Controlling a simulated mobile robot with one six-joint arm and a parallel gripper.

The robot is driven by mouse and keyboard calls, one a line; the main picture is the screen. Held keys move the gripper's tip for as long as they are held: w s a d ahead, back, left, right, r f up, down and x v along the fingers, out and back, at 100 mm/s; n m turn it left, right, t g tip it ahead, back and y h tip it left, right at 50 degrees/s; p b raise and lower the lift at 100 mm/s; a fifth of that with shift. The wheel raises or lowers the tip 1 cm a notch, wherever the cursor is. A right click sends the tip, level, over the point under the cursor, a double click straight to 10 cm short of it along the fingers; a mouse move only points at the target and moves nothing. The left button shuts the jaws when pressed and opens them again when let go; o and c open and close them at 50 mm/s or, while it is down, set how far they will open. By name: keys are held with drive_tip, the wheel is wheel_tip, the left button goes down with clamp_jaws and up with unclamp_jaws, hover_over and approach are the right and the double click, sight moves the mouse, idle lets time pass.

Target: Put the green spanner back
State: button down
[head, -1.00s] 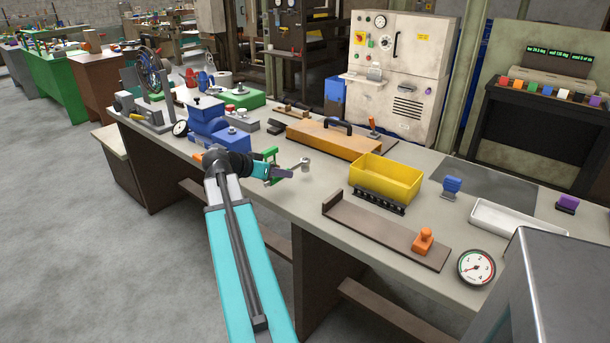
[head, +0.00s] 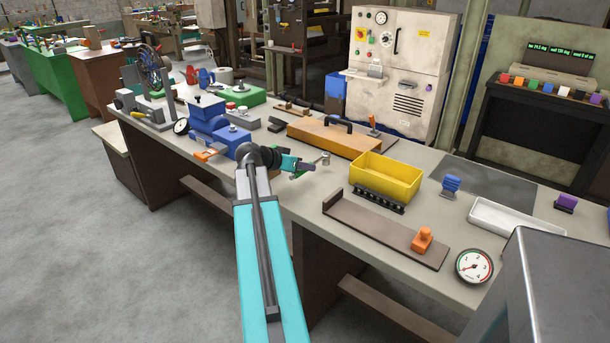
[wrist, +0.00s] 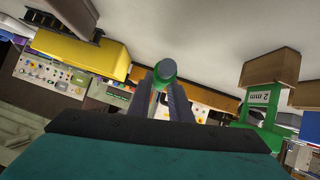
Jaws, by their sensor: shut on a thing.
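My gripper (head: 308,167) is over the workbench (head: 290,198), left of the yellow bin, and shut on the green spanner. In the head view the spanner's silver end (head: 324,158) sticks out past the jaws; the arm and gripper hide much of the rest. In the wrist view the spanner (wrist: 163,72) shows as a green piece with a round grey end between the two grey fingers (wrist: 165,100). It looks held clear of the bench, but how high I cannot tell.
The yellow bin (head: 387,173) stands right of my gripper, with a black rack (head: 378,200) before it. An orange-brown case (head: 340,137) lies behind. A blue vise-like block (head: 217,125) and an orange object (head: 211,152) are left. A brown tray (head: 370,222) lies front right.

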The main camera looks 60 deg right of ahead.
sight(305, 187)
drive_tip(key=shift+f+p, duration=0.35)
drive_tip(key=shift+f, duration=1.3)
drive_tip(key=shift+a+f+b, duration=0.15)
drive_tip(key=shift+f+b, duration=0.6)
drive_tip(key=shift+b, duration=0.05)
drive_tip(key=c, duration=1.6)
unclamp_jaws()
drive_tip(key=shift+f, duration=0.1)
drive_tip(key=shift+r, duration=0.3)
drive_tip(key=shift+r+p, duration=0.7)
drive_tip(key=shift+p, duration=0.2)
drive_tip(key=b+v, duration=0.1)
drive_tip(key=v, duration=1)
drive_tip(key=shift+w+a+b, duration=0.2)
drive_tip(key=shift+a+b, duration=0.05)
drive_tip(key=shift+b, duration=0.1)
